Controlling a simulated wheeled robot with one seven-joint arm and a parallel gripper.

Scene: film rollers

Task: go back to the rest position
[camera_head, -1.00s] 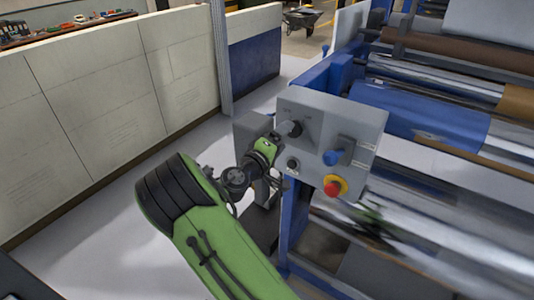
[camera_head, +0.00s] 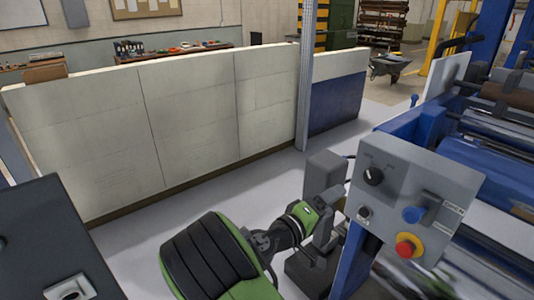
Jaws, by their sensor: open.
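My green and black arm (camera_head: 215,262) reaches up from the bottom middle. My gripper (camera_head: 333,196) is at its far end, small in the picture, just left of the grey control panel (camera_head: 440,190). It is open, and I see nothing held in it. Its fingers are hard to make out against the grey post (camera_head: 325,172) behind. The panel carries a black rotary knob (camera_head: 373,176), a smaller black knob (camera_head: 364,213), a blue knob (camera_head: 413,214) and a red button on a yellow ring (camera_head: 408,246).
The blue-framed roller machine (camera_head: 420,120) fills the right side. A low pale partition wall (camera_head: 190,115) runs across the left and middle, with bare floor in front. A dark box (camera_head: 50,240) stands at the lower left. A wheelbarrow (camera_head: 390,65) stands far back.

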